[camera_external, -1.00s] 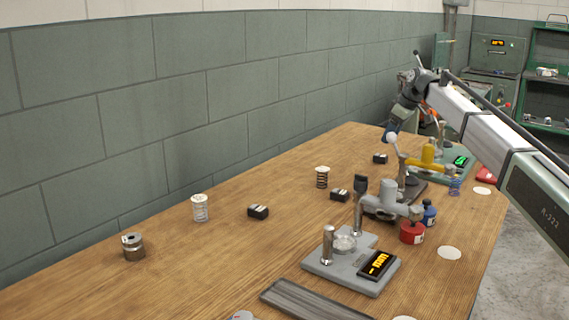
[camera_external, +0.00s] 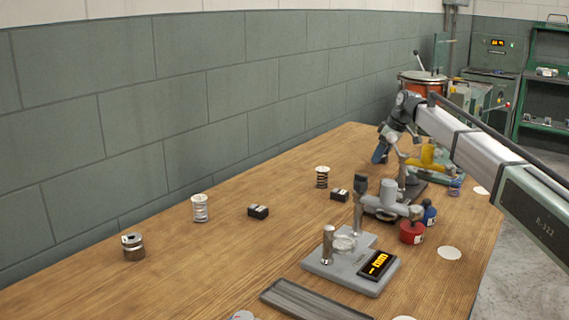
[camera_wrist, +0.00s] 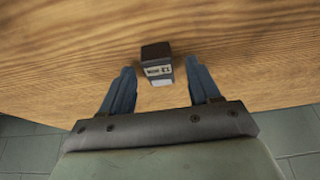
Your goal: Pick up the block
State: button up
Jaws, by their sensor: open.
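A small dark block (camera_wrist: 156,52) with a pale marked label lies on the wooden table in the wrist view. It appears between and slightly ahead of the tips of my two blue fingers. My gripper (camera_wrist: 159,68) is open, with a gap on both sides of the block. In the external view my gripper (camera_external: 381,153) points down low over the far end of the table and hides the block there. Two similar dark blocks, one nearer (camera_external: 258,211) and one in the middle (camera_external: 340,195), lie closer to the camera.
A coil spring (camera_external: 322,177), a pale spring (camera_external: 200,208) and a metal cylinder (camera_external: 133,247) stand along the left. A yellow-armed device (camera_external: 428,157), a grey lever device (camera_external: 386,198) and a scale (camera_external: 350,262) stand right of the blocks. The wall runs along the left.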

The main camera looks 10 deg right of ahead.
jog(key=shift+c, duration=0.4)
grip_shut()
jog(key=shift+r, duration=0.1)
